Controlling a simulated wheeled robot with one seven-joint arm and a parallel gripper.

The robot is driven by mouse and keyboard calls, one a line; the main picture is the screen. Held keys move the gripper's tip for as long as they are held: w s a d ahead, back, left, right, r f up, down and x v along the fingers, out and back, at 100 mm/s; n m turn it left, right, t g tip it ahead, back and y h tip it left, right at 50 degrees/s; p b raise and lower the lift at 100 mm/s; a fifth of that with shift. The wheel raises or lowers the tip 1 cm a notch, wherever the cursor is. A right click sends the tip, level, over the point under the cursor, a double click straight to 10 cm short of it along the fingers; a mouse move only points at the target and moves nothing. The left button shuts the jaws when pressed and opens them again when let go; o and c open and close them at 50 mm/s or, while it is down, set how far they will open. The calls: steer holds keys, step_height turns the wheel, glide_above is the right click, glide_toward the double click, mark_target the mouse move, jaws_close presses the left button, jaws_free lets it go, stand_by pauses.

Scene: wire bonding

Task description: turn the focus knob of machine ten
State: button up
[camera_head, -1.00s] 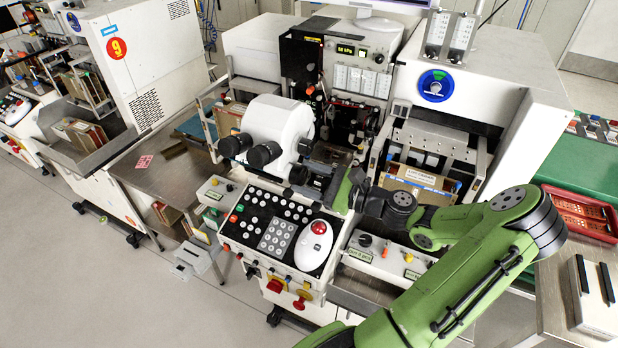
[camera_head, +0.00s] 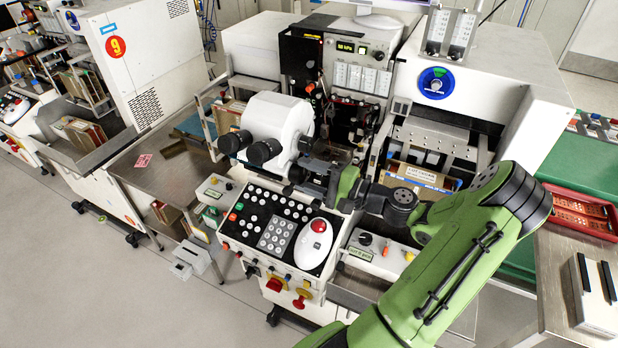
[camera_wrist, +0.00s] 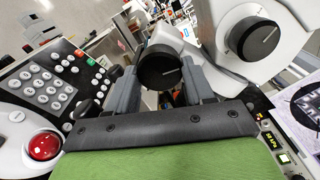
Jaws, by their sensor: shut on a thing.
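The machine in the middle of the head view (camera_head: 262,208) has a white microscope head (camera_head: 283,118) with two black eyepieces. In the wrist view, a round black knob (camera_wrist: 160,64) with a pale line on its face sits between the two grey fingers of my gripper (camera_wrist: 161,76). My gripper is shut on this knob, which I take as the focus knob. Another black knob (camera_wrist: 256,38) with a white line is on the white housing to the right, apart from the fingers. In the head view, my gripper (camera_head: 310,175) is below the microscope head, and its fingertips are hard to make out.
The button panel (camera_head: 275,232) with a red trackball (camera_head: 319,225) lies close below my gripper. A small control box (camera_head: 378,255) sits under my wrist. A machine marked 9 (camera_head: 116,46) stands to the left. A red crate (camera_head: 583,215) is at the right.

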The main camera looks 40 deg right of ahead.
steer(key=shift+n, duration=0.6)
steer(key=o, duration=1)
steer(key=shift+o, duration=0.2)
steer(key=v, duration=1.5)
steer(key=shift+s, duration=0.4)
steer(key=shift+d, duration=0.1)
